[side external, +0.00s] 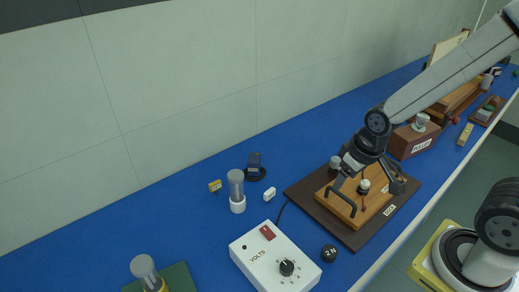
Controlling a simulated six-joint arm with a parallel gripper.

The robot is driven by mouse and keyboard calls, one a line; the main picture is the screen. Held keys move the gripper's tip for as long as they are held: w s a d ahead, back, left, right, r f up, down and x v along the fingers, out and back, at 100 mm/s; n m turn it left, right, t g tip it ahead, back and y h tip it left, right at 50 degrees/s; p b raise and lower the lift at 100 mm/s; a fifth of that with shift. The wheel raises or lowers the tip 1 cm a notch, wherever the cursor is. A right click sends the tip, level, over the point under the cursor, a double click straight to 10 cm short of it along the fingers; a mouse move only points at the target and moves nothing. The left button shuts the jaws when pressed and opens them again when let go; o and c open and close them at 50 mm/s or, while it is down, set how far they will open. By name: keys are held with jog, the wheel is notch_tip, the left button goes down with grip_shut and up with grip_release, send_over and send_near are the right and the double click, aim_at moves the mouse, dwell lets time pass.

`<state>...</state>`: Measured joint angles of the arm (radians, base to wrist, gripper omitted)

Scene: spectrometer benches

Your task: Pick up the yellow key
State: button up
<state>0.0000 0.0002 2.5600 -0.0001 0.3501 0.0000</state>
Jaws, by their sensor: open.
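A small yellow block (215,186) lies on the blue bench at left, beside a grey cylinder; it is too small to tell whether it is the yellow key. A yellowish-tan strip (465,134) lies far right on the bench, also unclear. My gripper (375,197) is open over a wooden block (340,203) on a dark baseboard (305,193). Its fingers are spread on either side of a small knob (363,187) on that block. I cannot tell whether they touch it. Nothing shows held between them.
A white VOLTS box (255,258) stands in front, with a black knob piece (329,253) beside it. A grey-and-white cylinder (237,192), a dark blue device (254,166) and a small white block (269,194) stand left of the board. A brown box (407,146) stands behind my gripper.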

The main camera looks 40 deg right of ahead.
jog(key=n+t+h, duration=0.2)
jog(key=n+h, duration=0.2)
jog(key=h, duration=0.5)
send_over(214, 187)
jog(key=s+d, duration=0.1)
jog(key=s, duration=0.1)
notch_tip(214, 187, down, 6)
jog(key=a+f+h, duration=0.1)
jog(key=a, duration=0.1)
jog(key=s+a+f+n+t, duration=0.1)
jog(key=a+f, duration=0.1)
jog(key=a, duration=0.1)
jog(key=a+f+t+h, duration=0.1)
jog(key=a+f, duration=0.1)
jog(key=shift+s+a+f+n+h, duration=0.1)
jog(key=shift+s+a+n+h, duration=0.2)
jog(key=shift+s, duration=0.1)
jog(key=shift+s+a+f+t, duration=0.15)
jog(key=shift+s+a+t, duration=0.1)
jog(key=shift+t, duration=0.15)
jog(key=shift+w, duration=0.1)
jog(key=shift+w+d+f, duration=0.25)
jog(key=shift+w+d, duration=0.05)
jog(key=shift+d, duration=0.2)
jog(key=shift+d, duration=0.1)
